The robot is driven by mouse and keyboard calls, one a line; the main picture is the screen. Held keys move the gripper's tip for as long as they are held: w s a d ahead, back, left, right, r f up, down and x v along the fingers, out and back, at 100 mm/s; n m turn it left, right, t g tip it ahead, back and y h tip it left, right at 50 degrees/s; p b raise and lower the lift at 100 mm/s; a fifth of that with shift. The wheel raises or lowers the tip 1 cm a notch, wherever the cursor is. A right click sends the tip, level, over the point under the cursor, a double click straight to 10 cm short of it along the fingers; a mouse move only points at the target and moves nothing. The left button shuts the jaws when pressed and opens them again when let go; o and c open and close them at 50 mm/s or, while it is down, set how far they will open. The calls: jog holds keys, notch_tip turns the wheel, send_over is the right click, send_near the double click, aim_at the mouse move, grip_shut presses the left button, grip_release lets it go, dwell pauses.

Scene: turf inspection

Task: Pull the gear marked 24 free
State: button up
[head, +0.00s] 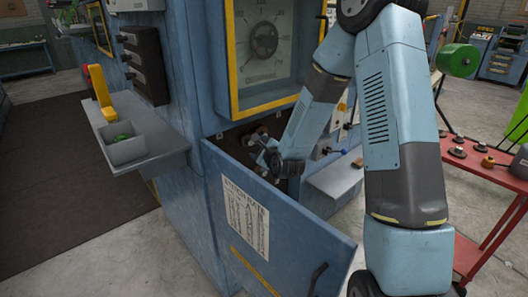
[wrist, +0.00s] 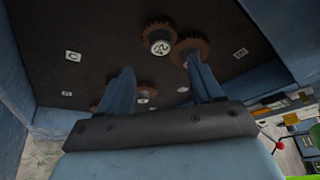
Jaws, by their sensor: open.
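In the wrist view, brown toothed gears are mounted on a dark panel. One upper gear (wrist: 160,28) has a pale hub with a dark mark that looks like a tilted 24, though it is not sharp. A second large gear (wrist: 190,47) sits right beside it, partly behind my right finger. My gripper (wrist: 160,64) is open, with one finger on each side below the marked hub and nothing visible held. In the head view, my gripper (head: 268,158) reaches into the blue machine's open compartment, where the gears are mostly hidden.
The compartment's blue door (head: 268,222) hangs open in front, with a paper chart and a handle. A grey shelf (head: 128,148) with a small bin is at left. A red table (head: 490,165) stands at right. In the wrist view, smaller gears (wrist: 148,92) sit lower down.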

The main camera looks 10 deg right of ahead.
aim_at(251, 143)
jog(key=x, duration=0.8)
jog(key=c, duration=1.2)
jog(key=o, duration=0.5)
jog(key=c, duration=0.4)
jog(key=shift+s, duration=0.1)
jog(key=shift+c, duration=0.2)
jog(key=shift+s+d, duration=0.8)
jog(key=shift+s, duration=0.25)
jog(key=shift+s+d, duration=0.65)
jog(key=shift+s, duration=0.3)
jog(key=shift+s+d, duration=0.7)
jog(key=shift+s, duration=0.3)
